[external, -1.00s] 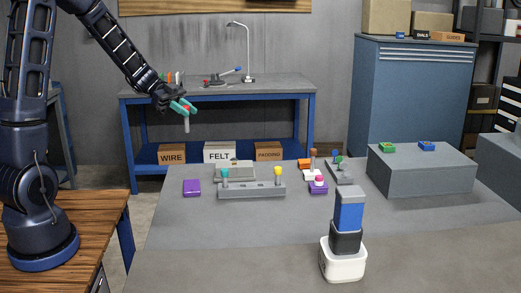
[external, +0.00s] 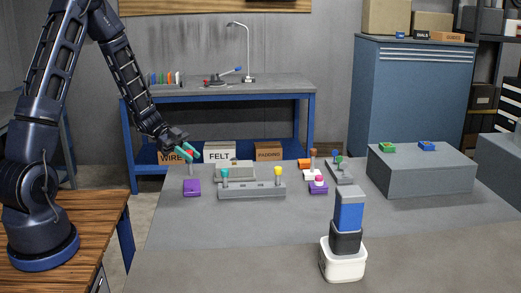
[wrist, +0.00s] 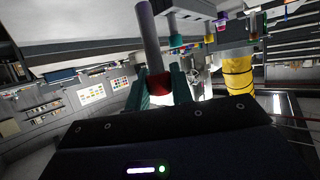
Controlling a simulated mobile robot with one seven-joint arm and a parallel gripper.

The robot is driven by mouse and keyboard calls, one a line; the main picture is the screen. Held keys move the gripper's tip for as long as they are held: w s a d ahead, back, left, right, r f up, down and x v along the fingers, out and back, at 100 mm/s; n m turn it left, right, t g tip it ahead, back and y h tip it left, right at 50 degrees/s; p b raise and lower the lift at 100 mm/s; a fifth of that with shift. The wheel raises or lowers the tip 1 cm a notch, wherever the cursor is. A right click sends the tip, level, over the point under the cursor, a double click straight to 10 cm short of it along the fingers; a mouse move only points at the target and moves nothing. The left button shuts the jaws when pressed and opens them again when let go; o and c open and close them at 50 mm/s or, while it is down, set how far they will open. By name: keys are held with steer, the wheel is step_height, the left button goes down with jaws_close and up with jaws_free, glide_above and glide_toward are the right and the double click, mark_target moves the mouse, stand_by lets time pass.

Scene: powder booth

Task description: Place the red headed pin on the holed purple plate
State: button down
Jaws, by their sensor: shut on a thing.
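My gripper (external: 189,152), with teal fingers, is shut on the red headed pin (external: 190,171), whose grey shaft points down from the fingers. In the wrist view the red head (wrist: 158,85) sits between the two teal fingers (wrist: 161,90), and the shaft extends away from them. The purple plate (external: 192,188) lies flat at the left of the grey table. In the external view the pin's lower end appears just above the plate's back edge, apart from it. The plate's hole cannot be made out.
A grey bar (external: 252,191) holding teal and yellow headed pins stands right of the plate. Another purple block (external: 318,189) with a pink top stands farther right. A blue, black and white stack (external: 347,240) stands at the front. The table's front left is clear.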

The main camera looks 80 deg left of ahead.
mark_target(190, 174)
steer(key=shift+f, duration=1.8)
steer(key=shift+f, duration=0.15)
steer(key=c, duration=1.2)
jaws_free()
steer(key=shift+c, duration=0.2)
steer(key=shift+s+a+r, duration=0.2)
steer(key=shift+r, duration=0.05)
steer(key=v, duration=1.1)
steer(key=shift+r, duration=0.15)
